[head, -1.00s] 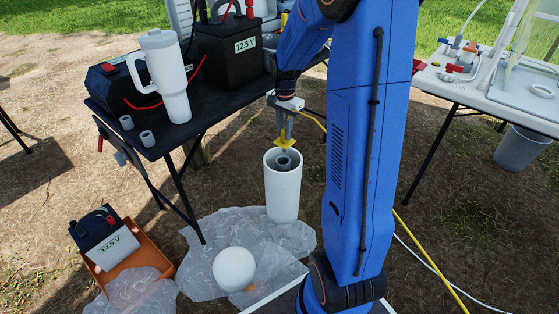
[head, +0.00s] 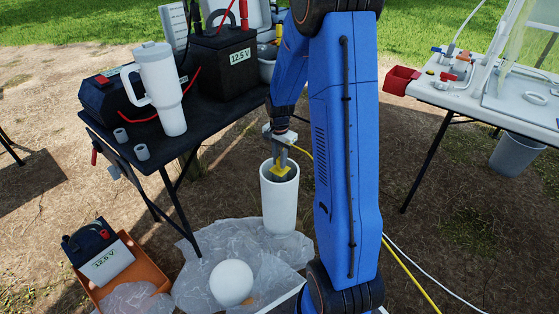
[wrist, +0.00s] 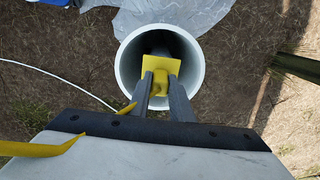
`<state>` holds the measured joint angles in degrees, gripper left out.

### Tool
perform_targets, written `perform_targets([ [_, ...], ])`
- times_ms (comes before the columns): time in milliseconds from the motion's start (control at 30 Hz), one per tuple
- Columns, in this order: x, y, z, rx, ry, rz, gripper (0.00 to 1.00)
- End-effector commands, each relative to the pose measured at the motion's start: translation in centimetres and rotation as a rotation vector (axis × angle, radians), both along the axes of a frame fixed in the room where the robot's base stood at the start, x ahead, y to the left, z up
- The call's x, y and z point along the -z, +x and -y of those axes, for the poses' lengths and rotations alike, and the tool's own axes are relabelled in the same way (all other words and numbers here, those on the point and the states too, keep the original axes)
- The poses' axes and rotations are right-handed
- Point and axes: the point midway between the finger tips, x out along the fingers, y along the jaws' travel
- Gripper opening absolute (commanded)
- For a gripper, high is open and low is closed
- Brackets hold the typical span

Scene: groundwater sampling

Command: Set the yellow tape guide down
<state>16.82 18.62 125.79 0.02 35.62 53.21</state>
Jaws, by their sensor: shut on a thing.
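The yellow tape guide (head: 281,169) is held in my gripper (head: 281,161) at the mouth of the upright white well pipe (head: 280,208). In the wrist view, my gripper (wrist: 164,88) is shut on the yellow guide (wrist: 160,66), which appears over the pipe opening, inside the outline of the white rim (wrist: 121,72). A dark grey inner tube (wrist: 160,50) shows partly behind the guide. I cannot tell whether the guide touches the pipe or the inner tube. Yellow tape (wrist: 38,149) runs beside my wrist.
The dark table (head: 160,158) at left holds a white tumbler (head: 160,90), a black battery (head: 224,60) and small grey rings. A white table (head: 450,100) is at right.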

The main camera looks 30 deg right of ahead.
Motion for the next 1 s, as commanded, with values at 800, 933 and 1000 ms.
perform_targets([
  [800,-0.5,0.0,0.0,0.000,-0.001,0.001,0.38],
  [933,-2.3,0.1,0.0,0.000,-0.002,0.004,0.38],
  [1000,-3.6,0.1,0.0,0.000,-0.001,0.005,0.38],
])
